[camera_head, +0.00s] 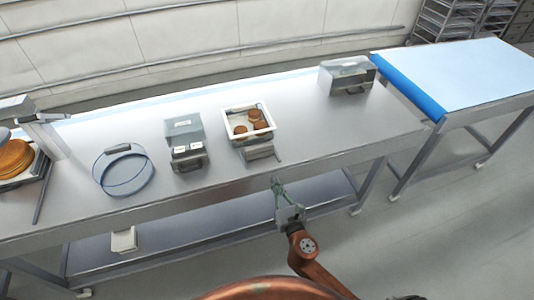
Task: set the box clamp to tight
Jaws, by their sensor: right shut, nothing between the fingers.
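A white open box (227,119) with several brown rounds in it stands on the steel table. At its front side is a low grey block with a thin lever (276,154) at its right end, which looks like the box clamp; its setting is too small to read. My right gripper (276,181) is shut and empty. It points up in front of the table's front edge, below the clamp in the picture and apart from it. My left gripper is not in view.
A blue-rimmed hoop (124,188) and a stand with brown rounds (14,158) are further left. A metal case (346,76) sits at the back right. The tabletop between box and case is clear.

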